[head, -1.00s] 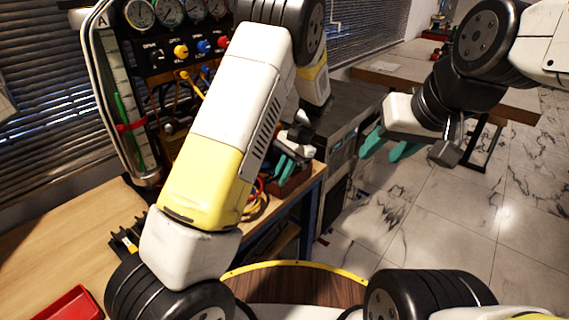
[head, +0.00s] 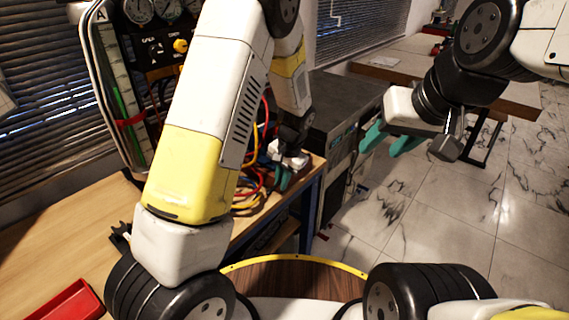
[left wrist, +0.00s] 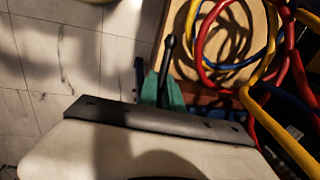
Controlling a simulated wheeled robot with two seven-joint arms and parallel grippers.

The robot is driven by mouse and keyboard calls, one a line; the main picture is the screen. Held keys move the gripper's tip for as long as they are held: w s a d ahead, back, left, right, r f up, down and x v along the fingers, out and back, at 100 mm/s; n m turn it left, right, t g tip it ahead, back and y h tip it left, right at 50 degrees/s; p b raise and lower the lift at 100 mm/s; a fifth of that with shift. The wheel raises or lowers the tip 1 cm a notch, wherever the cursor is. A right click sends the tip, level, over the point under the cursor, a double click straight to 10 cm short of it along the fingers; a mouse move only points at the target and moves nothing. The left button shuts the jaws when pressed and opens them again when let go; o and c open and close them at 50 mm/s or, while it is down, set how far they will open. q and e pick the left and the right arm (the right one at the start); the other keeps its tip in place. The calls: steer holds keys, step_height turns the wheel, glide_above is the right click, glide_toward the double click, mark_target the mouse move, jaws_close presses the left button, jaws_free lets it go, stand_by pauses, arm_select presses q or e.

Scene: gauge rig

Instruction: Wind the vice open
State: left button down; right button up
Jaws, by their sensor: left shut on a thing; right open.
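My left gripper (head: 284,174) is at the right end of the wooden bench, low over its edge, fingers pointing down. In the left wrist view its teal fingers (left wrist: 164,92) are shut on a black handle bar (left wrist: 168,58) with a rounded end. The bar sticks up past the fingers. A dark red and blue body, probably the vice (left wrist: 208,97), shows just beside them. Most of it is hidden behind my gripper, so I cannot tell how far its jaws are apart. My right gripper (head: 390,138) is open and empty, up over the floor.
Red, yellow and blue hoses (left wrist: 245,45) lie coiled close beside my left gripper. A gauge panel (head: 150,45) stands at the back of the bench. A red tray (head: 68,302) is at the lower left. A dark cabinet (head: 345,105) stands right of the bench.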

arm_select(q)
steer(key=shift+w+a, duration=0.15)
steer(key=c, duration=1.5)
jaws_free()
step_height(320, 180, up, 8)
steer(key=d, duration=0.1)
steer(key=shift+s+d+f, duration=0.15)
steer(key=shift+s+f, duration=0.05)
steer(key=shift+s, duration=0.2)
